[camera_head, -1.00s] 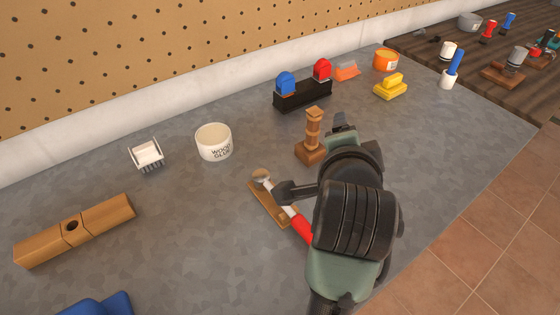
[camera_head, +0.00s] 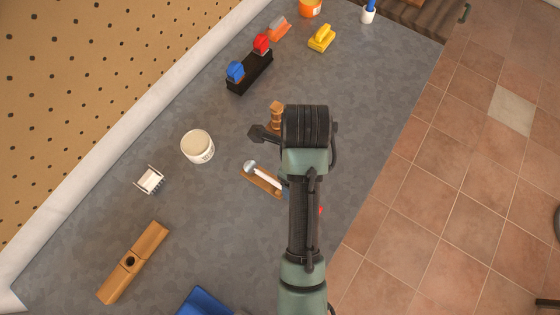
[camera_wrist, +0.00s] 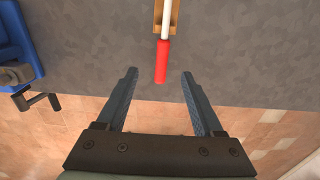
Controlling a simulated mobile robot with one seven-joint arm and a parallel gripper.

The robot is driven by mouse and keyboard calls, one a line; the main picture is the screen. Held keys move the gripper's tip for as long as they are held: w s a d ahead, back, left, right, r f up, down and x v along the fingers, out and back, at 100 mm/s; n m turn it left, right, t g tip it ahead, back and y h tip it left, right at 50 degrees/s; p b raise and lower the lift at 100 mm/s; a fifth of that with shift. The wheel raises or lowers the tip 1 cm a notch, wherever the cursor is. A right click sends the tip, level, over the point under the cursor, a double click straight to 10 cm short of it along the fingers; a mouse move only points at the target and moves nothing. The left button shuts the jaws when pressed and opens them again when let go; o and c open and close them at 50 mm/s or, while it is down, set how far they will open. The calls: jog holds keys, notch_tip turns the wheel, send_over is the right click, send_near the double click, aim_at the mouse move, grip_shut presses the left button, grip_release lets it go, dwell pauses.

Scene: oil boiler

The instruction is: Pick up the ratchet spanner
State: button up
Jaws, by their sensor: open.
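The ratchet spanner has a round metal head and white shaft (camera_head: 264,175) in the head view, resting on a small wooden holder (camera_head: 250,183). My arm hides most of its red handle there. In the wrist view, the red handle (camera_wrist: 162,62) points toward my gripper (camera_wrist: 158,72), with the white shaft above it on the wooden holder (camera_wrist: 174,20). My gripper is open and empty. Its fingers stand on either side of the handle's end in the picture, not touching it.
A blue object (camera_head: 205,302) lies near the bench's front, also at left in the wrist view (camera_wrist: 18,55). The bench edge drops to tiled floor.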

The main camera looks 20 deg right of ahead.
notch_tip(320, 180, down, 7)
jog(key=shift+s+d+f, duration=0.1)
jog(key=shift+f, duration=0.1)
jog(key=shift+w+d+f+p, duration=0.1)
jog(key=shift+w+f+p, duration=0.1)
jog(key=shift+f, duration=1.15)
jog(key=shift+w+d+f+p, duration=0.1)
jog(key=shift+f+p, duration=0.1)
jog(key=shift+f, duration=1.1)
grip_shut()
